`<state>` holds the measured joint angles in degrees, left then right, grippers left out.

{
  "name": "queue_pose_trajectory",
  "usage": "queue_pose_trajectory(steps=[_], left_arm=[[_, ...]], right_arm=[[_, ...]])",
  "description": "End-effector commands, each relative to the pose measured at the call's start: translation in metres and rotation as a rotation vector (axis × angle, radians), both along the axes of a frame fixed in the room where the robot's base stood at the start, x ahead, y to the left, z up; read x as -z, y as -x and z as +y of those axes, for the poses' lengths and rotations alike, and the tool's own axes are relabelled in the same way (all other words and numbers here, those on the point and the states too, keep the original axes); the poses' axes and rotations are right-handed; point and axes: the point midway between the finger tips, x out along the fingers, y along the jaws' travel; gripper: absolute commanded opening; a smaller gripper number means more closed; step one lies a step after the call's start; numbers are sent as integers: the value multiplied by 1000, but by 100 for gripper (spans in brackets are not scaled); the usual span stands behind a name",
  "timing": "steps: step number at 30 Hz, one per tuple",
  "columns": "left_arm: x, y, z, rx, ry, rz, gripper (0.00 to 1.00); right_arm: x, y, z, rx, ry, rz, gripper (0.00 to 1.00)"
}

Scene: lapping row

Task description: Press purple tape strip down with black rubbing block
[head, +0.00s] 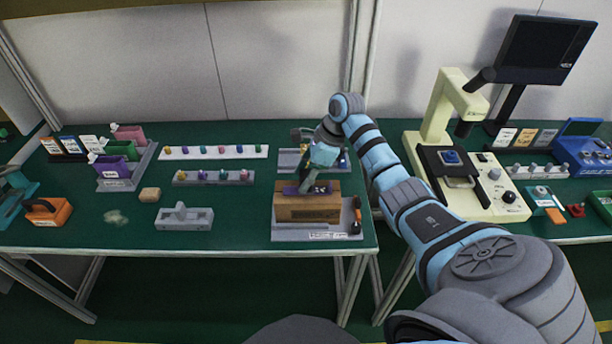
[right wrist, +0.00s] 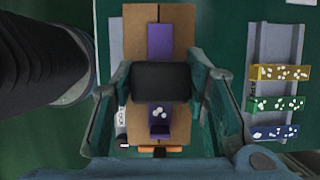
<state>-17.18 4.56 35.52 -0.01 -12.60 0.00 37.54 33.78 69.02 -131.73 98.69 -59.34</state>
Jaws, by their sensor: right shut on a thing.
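A brown block (head: 305,212) stands on a grey base (head: 283,230) at the table's front right in the head view. A purple tape strip (right wrist: 160,42) runs along its top; it shows above and below the black rubbing block (right wrist: 161,82) in the right wrist view. The strip's lower part carries whitish spots. My right gripper (right wrist: 162,86) is shut on the black rubbing block, over the middle of the strip. The block hides that part, and I cannot tell whether it touches the strip. The right gripper (head: 318,182) also shows above the brown block in the head view.
A grey rack (right wrist: 272,48) with yellow, green and blue trays is at the right in the wrist view. In the head view, a grey fixture (head: 184,217) stands left of the base. A cream microscope (head: 437,112) stands on the right table. Green tabletop between them is free.

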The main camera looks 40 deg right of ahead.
Motion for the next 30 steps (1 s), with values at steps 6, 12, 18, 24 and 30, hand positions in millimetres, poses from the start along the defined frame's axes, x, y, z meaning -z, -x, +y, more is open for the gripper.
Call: queue_pose_trajectory(steps=[6,12,18,24,30], left_arm=[[0,0,0,0,0,-1,28],[2,-1,0,0,0,-1,28],[5,0,0,0,0,-1,28],[7,0,0,0,0,-1,28],[9,0,0,0,0,0,28]], right_arm=[[0,0,0,0,0,0,19],[3,0,0,0,0,0,19],[5,0,0,0,0,0,19],[8,0,0,0,0,0,19],[10,0,0,0,0,0,19]])
